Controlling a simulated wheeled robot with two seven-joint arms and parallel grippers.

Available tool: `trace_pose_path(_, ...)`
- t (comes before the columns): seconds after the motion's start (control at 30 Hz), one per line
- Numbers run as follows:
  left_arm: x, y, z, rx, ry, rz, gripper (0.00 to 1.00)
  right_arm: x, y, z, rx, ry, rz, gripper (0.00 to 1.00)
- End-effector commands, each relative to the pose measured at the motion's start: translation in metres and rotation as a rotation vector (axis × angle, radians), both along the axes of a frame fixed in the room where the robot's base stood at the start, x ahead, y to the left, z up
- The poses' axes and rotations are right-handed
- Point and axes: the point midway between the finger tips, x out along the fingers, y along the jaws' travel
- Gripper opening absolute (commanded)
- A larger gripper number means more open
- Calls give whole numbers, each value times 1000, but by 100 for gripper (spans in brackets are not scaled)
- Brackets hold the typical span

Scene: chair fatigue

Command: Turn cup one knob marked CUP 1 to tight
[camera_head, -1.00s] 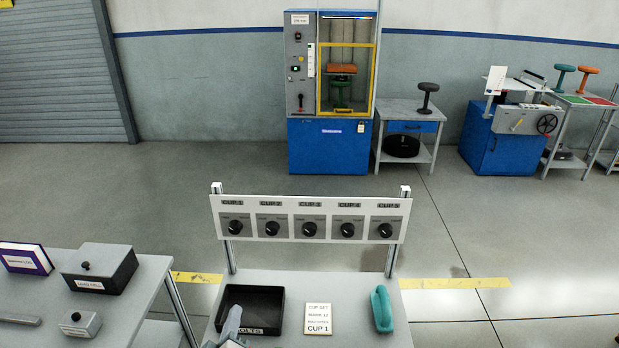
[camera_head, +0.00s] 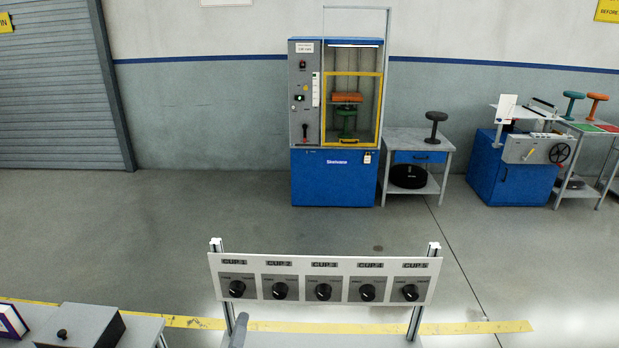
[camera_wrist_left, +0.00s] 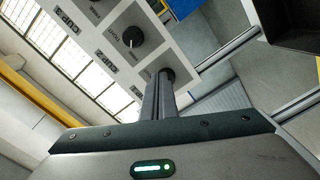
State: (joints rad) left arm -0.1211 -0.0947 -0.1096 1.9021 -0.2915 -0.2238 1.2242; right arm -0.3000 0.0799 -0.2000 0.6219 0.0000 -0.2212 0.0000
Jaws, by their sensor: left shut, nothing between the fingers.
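The CUP 1 knob (camera_head: 237,289) is a round black knob at the left end of a white panel (camera_head: 325,307). Small lettering shows above it, and its pointer is too small to read. My left gripper (camera_head: 239,322) shows as a grey finger just below this knob at the bottom of the head view. In the left wrist view, the shut, empty fingers (camera_wrist_left: 160,96) point at the CUP 1 knob (camera_wrist_left: 168,74) and partly cover it. I cannot tell whether they touch. The CUP 2 knob (camera_wrist_left: 132,37) is clear of them. My right gripper is not in view.
Knobs for CUP 3 (camera_head: 323,291), CUP 4 (camera_head: 367,292) and CUP 5 (camera_head: 410,292) continue rightward. Metal posts (camera_head: 416,322) hold the panel. A grey box (camera_head: 80,326) stands at lower left. A blue test machine (camera_head: 333,178) stands behind, across open floor.

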Motion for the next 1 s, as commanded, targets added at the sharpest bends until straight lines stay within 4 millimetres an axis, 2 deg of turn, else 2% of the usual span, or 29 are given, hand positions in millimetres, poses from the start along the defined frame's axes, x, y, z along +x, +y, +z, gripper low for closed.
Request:
trace_pose_path(0.57,3,0,0,-1,-2,-1,0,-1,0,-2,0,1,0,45)
trace_pose_path(0.77,15,-1,-1,1,-3,-1,0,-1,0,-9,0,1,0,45)
trace_pose_path(1.0,40,-2,-2,0,-3,-1,0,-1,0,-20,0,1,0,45)
